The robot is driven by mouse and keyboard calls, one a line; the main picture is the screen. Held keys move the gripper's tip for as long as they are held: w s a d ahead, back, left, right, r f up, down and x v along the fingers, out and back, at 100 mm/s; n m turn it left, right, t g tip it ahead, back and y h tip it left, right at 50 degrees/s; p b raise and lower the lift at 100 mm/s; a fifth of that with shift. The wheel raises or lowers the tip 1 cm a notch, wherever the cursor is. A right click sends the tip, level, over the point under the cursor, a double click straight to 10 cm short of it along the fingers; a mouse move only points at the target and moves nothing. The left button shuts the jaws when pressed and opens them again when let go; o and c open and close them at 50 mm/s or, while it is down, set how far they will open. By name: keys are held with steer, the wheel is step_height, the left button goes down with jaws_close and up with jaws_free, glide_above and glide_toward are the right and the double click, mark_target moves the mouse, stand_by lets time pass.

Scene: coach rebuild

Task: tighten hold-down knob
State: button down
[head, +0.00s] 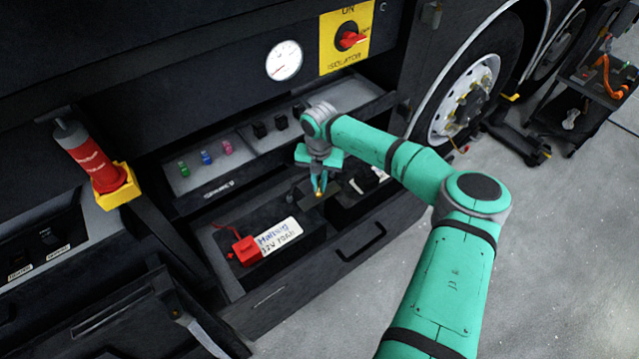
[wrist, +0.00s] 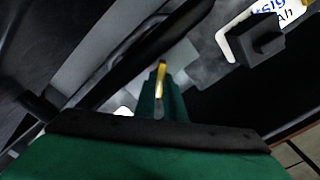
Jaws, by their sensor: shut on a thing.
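My gripper (head: 320,190) points down into the open battery drawer, with its green fingers close together. It is shut on the hold-down knob, which is mostly hidden between the fingers. A small brass-yellow piece shows at the fingertips; I cannot tell whether it belongs to the knob or the fingers. In the wrist view the fingers (wrist: 161,90) are also close together around a narrow yellow strip. The battery has a white label (head: 278,236) and a red terminal cover (head: 246,250), left of my gripper. A black block (wrist: 258,42) stands by the label in the wrist view.
A shelf with coloured fuses (head: 206,157) and black relays lies behind the drawer. The drawer front (head: 345,250) has a black handle. A red extinguisher (head: 92,158) stands at left. A gauge (head: 284,61) and red isolator switch (head: 350,40) are above. Open floor lies at right.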

mark_target(319, 188)
steer(key=shift+m, duration=1.2)
steer(key=shift+w, duration=0.1)
steer(key=c, duration=1.8)
jaws_free()
steer(key=shift+c, duration=0.2)
step_height(319, 188, up, 11)
steer(key=shift+f, duration=0.1)
